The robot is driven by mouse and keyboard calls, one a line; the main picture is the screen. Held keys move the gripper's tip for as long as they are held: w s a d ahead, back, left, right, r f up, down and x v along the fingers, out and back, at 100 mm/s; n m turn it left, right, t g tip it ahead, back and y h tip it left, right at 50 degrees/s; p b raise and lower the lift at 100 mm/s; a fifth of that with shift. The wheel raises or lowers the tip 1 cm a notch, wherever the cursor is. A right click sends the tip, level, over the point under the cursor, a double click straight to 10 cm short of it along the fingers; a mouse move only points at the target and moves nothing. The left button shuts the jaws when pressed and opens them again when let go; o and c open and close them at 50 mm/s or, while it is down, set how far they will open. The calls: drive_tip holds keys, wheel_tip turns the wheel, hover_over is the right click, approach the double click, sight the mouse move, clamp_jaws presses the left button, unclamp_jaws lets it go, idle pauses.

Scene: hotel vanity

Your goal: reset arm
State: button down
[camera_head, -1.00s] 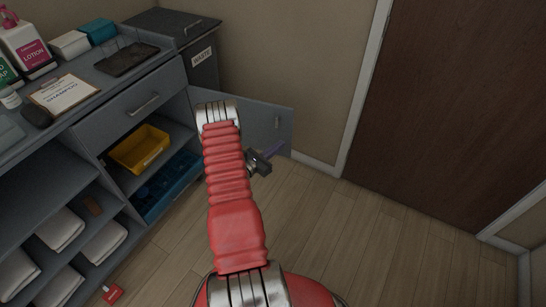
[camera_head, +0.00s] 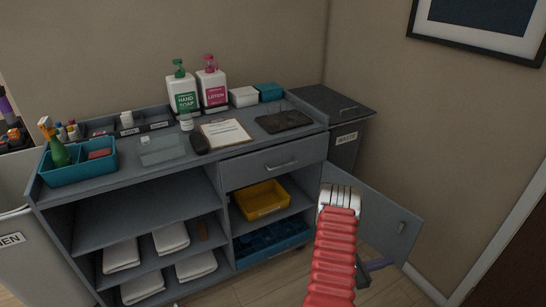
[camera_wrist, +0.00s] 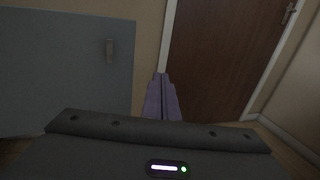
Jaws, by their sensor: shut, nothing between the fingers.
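My gripper (camera_wrist: 162,98) shows in the wrist view with its two purple fingers together and nothing between them. In the head view only a bit of my gripper (camera_head: 380,264) shows, low at the right behind my red arm. It is in front of the open cabinet door (camera_head: 372,215), apart from any item on the vanity. In the wrist view the same grey door (camera_wrist: 65,70) fills the left side.
The vanity (camera_head: 265,160) holds hand soap (camera_head: 184,92), lotion (camera_head: 212,88), a clipboard (camera_head: 225,133) and a teal caddy (camera_head: 78,170) on top. A yellow bin (camera_head: 262,200) and folded towels (camera_head: 171,238) are on shelves. A waste bin (camera_head: 343,150) stands at the right.

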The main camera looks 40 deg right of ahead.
drive_tip(key=s+a+m+g+y, duration=0.4)
drive_tip(key=s+a+m+y, duration=0.3)
drive_tip(key=a, duration=0.4)
drive_tip(key=w+a+r+m+t+y, duration=0.3)
drive_tip(key=w+a+r+m+t, duration=0.15)
drive_tip(key=w+a+r, duration=0.9)
drive_tip(key=w+a+r+m+t+y, duration=0.4)
drive_tip(key=w+a+r+t, duration=0.3)
drive_tip(key=a+r, duration=0.65)
drive_tip(key=w+a+r+n+t, duration=0.1)
drive_tip(key=a+r+t, duration=0.2)
drive_tip(key=a+r, duration=0.4)
drive_tip(key=w+a+r+n+t+y, duration=0.1)
drive_tip(key=a+r+t, duration=0.3)
drive_tip(key=a, duration=1.1)
wheel_tip(320, 180, up, 3)
drive_tip(key=shift+w+r+n+y, duration=0.15)
drive_tip(key=shift+n+y, duration=0.15)
drive_tip(key=shift+n, duration=0.45)
